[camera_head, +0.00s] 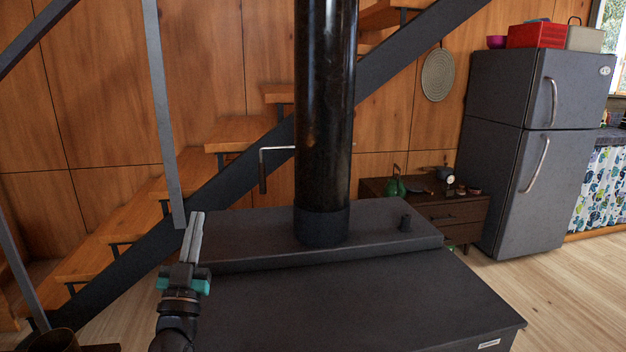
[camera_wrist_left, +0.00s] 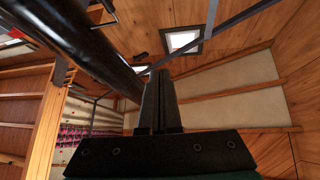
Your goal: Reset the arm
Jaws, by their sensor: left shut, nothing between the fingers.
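My left gripper (camera_head: 193,238) stands upright at the lower left of the head view, its fingers pointing up. The fingers are together with nothing between them. It is in front of the left end of the black stove (camera_head: 350,300), apart from the stove pipe. In the left wrist view the two dark fingers (camera_wrist_left: 160,100) also stand side by side, pointing toward the ceiling. My right gripper is in neither view.
A black stove pipe (camera_head: 325,120) rises from the stove. Behind are stairs (camera_head: 235,132) with a dark stringer. A low wooden cabinet (camera_head: 455,218) and a grey fridge (camera_head: 520,150) stand at the right. Open wooden floor (camera_head: 545,285) lies at the lower right.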

